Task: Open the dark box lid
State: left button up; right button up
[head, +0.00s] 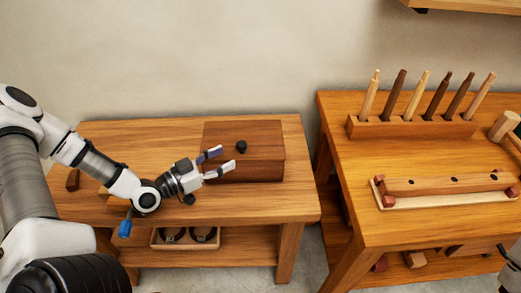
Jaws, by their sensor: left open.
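The dark box (262,171) is a brown wooden box on the left wooden table (292,208). Its lid (262,136) looks closed and carries a small black knob (241,147). My left gripper (217,163) is open, with its fingers pointing right at the left part of the box. The fingers overlap the box's left side in the picture, and I cannot tell whether they touch it. Nothing shows between the fingers. My right gripper is not clearly seen; only a dark part of my arm shows at the right edge.
A tray with two dark round items (186,237) sits on the lower shelf. The right table (345,200) holds a rack (412,129) of several wooden pegs, a mallet (503,126) and a wooden bar (440,185) with holes. A gap separates the tables.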

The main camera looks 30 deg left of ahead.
aim_at(241, 144)
pick_arm(q)
jog(key=shift+t, duration=0.3)
jog(key=b+x, duration=0.1)
jog(key=x, duration=0.1)
jog(key=b+x, duration=0.1)
jog(key=x, duration=0.1)
jog(key=a+b+x, duration=0.1)
jog(key=x, duration=0.1)
jog(key=shift+w+r+b, duration=0.15)
jog(key=shift+w+b, duration=0.1)
jog(key=shift+b, duration=0.05)
jog(key=shift+w+d+r+n, duration=0.15)
jog(key=shift+w+d+n, duration=0.15)
jog(key=shift+w, duration=0.3)
jog(key=shift+c, duration=0.4)
grip_shut()
